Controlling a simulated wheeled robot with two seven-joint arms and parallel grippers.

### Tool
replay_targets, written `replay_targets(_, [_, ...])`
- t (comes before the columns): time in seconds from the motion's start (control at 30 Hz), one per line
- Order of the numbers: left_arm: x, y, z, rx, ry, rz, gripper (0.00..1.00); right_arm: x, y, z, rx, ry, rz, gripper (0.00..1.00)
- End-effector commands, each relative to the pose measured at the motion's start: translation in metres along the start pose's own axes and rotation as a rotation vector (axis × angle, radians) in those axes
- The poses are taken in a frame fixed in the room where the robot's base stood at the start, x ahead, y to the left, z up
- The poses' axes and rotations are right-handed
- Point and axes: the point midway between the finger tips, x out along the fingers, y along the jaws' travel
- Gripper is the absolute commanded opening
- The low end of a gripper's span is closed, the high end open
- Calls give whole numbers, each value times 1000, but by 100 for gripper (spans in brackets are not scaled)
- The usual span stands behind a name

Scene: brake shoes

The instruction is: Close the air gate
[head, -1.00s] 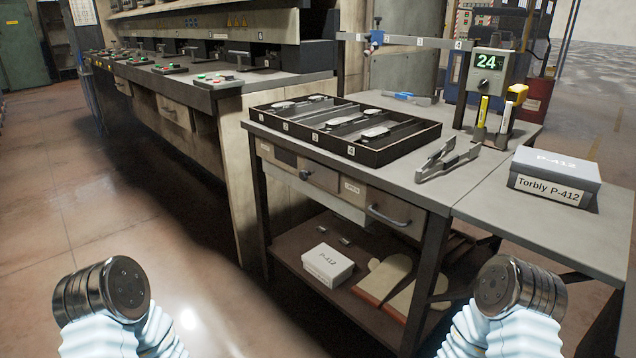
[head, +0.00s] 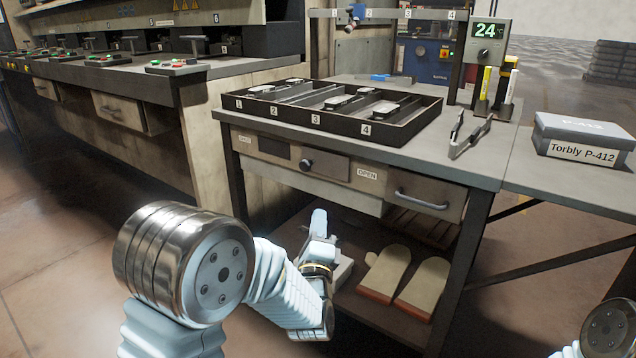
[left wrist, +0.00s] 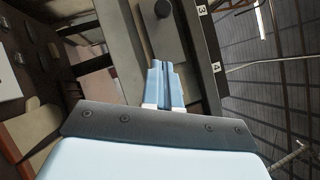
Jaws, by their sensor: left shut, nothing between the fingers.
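The air gate appears to be the sliding plate (head: 325,167) with a dark round knob (head: 307,165) on the front of the workbench, under the black tray. A dark opening (head: 273,148) shows left of the plate. An "OPEN" label (head: 367,174) is to its right, and a smaller label (head: 245,140), too small to read, is at the far left. My left gripper (head: 318,218) is shut and empty, below and in front of the knob, apart from it. In the left wrist view its pale blue fingers (left wrist: 166,72) point toward the knob (left wrist: 162,9). My right gripper is out of view.
A drawer with a handle (head: 422,199) is right of the gate. Mitts (head: 420,285) lie on the lower shelf; a white box there is mostly hidden by my left arm. A grey box (head: 583,140) stands right.

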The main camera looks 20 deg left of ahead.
Motion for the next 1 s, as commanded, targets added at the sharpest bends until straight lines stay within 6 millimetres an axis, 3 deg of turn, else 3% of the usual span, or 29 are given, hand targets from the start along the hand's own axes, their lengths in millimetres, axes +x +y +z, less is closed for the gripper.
replay_targets(0.43, [91,1,4,-2,-1,3,0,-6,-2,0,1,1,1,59])
replay_targets(0.7, [111,1,26,-2,3,3,0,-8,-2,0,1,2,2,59])
replay_targets(1.0, [113,2,28,-2,4,4,0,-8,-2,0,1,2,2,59])
